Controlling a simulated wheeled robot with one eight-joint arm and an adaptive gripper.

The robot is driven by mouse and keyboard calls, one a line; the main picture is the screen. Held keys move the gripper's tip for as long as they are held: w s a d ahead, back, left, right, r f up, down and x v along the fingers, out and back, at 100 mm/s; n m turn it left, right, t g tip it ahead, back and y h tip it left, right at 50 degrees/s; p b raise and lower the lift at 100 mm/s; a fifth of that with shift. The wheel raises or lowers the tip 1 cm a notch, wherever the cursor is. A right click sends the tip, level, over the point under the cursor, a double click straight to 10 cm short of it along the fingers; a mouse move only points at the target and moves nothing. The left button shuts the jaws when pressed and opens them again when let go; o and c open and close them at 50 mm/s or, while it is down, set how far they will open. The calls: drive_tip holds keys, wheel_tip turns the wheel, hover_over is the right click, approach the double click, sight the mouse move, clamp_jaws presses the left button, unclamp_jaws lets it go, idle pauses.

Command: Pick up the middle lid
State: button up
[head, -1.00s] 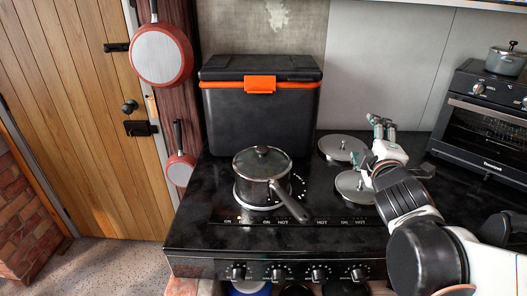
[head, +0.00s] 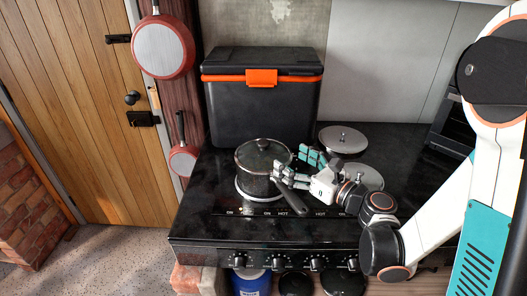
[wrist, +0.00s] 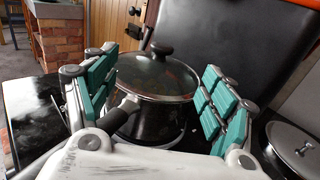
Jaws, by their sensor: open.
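A dark saucepan (head: 258,186) with a glass lid (head: 263,154) and black knob sits on the left of the stovetop. Its handle points to the front right. Two flat metal lids lie to its right, a back one (head: 343,139) and a front one (head: 366,178), partly hidden by my gripper. My gripper (head: 293,164) is open and empty at the right side of the saucepan, pointing towards it. In the wrist view the glass lid (wrist: 155,75) and pan (wrist: 158,122) show between the spread teal finger pads. One metal lid (wrist: 294,146) is at the lower right there.
A black cool box with an orange latch (head: 262,98) stands behind the saucepan. Red pans (head: 163,47) hang at the left by the wooden door (head: 75,110). An oven (head: 455,125) at the right is mostly hidden by my arm. The stovetop's front left is clear.

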sight(268, 147)
drive_tip(key=x, duration=0.6)
drive_tip(key=shift+w+a, duration=0.25)
drive_tip(key=shift+w, duration=0.05)
drive_tip(key=x, duration=0.1)
drive_tip(key=b+x, duration=0.1)
drive_tip(key=x, duration=0.2)
drive_tip(key=shift+w+a+f+b, duration=0.1)
drive_tip(key=shift+w+f+b, duration=0.2)
drive_tip(key=shift+w+b, duration=0.05)
drive_tip(key=shift+w+a+r, duration=0.1)
drive_tip(key=shift+w+a, duration=0.2)
drive_tip(key=shift+w, duration=0.05)
drive_tip(key=shift+s, duration=0.2)
clamp_jaws()
